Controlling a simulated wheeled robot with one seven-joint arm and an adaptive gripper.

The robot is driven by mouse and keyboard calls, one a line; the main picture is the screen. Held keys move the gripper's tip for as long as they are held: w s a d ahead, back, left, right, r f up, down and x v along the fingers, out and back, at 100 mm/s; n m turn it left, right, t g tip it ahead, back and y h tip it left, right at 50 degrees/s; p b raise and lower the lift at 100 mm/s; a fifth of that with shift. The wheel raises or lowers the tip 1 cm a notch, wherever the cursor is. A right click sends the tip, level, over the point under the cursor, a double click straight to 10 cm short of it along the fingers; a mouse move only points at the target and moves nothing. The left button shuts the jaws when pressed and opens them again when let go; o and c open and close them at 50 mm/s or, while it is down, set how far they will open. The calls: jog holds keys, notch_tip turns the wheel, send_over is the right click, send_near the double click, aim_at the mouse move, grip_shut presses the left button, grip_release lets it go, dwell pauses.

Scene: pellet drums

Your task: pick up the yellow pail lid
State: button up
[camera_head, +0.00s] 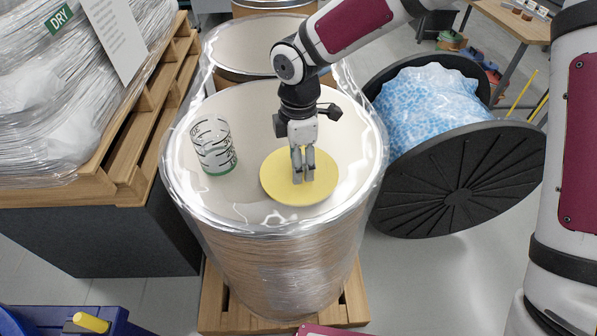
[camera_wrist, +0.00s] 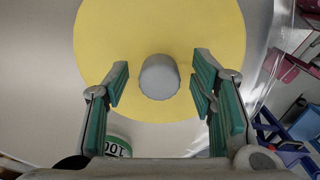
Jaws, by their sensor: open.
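The yellow pail lid (camera_head: 278,187) is a round flat disc with a grey knob at its centre. It lies on the pale top of the wrapped drum (camera_head: 290,262) in the middle of the head view. In the wrist view the lid (camera_wrist: 105,45) fills the upper middle, and its grey knob (camera_wrist: 159,77) shows between the fingers. My gripper (camera_head: 303,178) points down over the lid, and in the head view it hides the knob. In the wrist view my gripper (camera_wrist: 160,88) is open, with a gap on both sides of the knob. I cannot tell its exact height above the lid.
A clear measuring beaker (camera_head: 214,147) with black markings and a green base stands left of the lid on the same drum. A black reel-like drum (camera_head: 460,190) with a blue-and-white bag (camera_head: 428,105) lies at right. A wrapped pallet load (camera_head: 70,100) is at left.

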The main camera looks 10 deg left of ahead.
jog(key=shift+f, duration=0.35)
jog(key=shift+c, duration=0.6)
grip_shut()
jog(key=shift+r, duration=0.1)
